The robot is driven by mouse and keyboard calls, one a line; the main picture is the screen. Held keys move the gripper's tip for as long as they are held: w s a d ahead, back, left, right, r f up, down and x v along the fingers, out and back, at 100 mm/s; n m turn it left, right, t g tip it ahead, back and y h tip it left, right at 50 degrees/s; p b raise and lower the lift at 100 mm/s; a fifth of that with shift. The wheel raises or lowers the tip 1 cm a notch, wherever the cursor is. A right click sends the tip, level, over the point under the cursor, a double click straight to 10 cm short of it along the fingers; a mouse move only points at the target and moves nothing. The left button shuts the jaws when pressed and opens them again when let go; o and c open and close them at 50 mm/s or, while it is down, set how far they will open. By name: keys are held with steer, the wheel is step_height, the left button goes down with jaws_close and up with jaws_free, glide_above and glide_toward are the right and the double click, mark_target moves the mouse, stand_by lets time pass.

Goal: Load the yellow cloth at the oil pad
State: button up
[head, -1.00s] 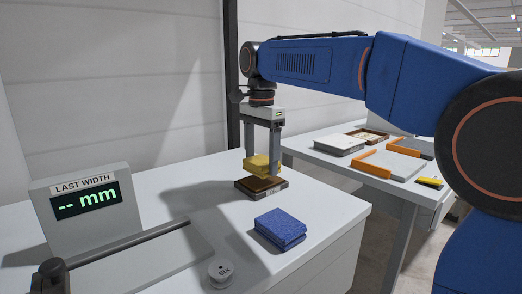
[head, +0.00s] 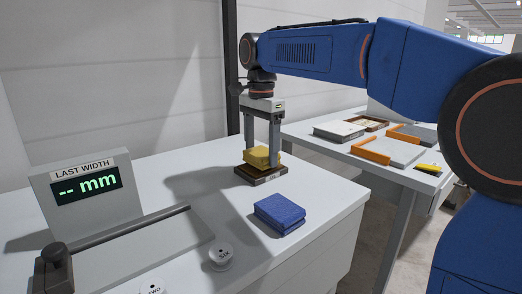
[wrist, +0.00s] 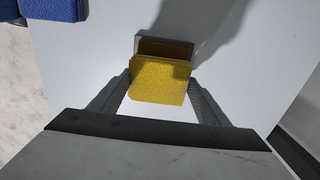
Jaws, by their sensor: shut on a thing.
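The yellow cloth (head: 262,156) is a folded pad held between the fingers of my gripper (head: 262,150). In the wrist view the yellow cloth (wrist: 160,80) sits between both fingers of my gripper (wrist: 160,92). The oil pad (head: 262,178) is a dark, shallow tray with a brown inside, directly under the cloth on the white table. In the wrist view a brown strip of the oil pad (wrist: 165,49) shows beyond the cloth. The cloth is low over or touching the pad; I cannot tell which.
A folded blue cloth (head: 279,213) lies on the white table (head: 190,182) in front of the pad. A second table with trays (head: 392,150) is behind at right.

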mark_target(261, 151)
steer(key=shift+f, duration=0.6)
stand_by(1.5)
steer(key=shift+r, duration=0.1)
steer(key=shift+r, duration=3.45)
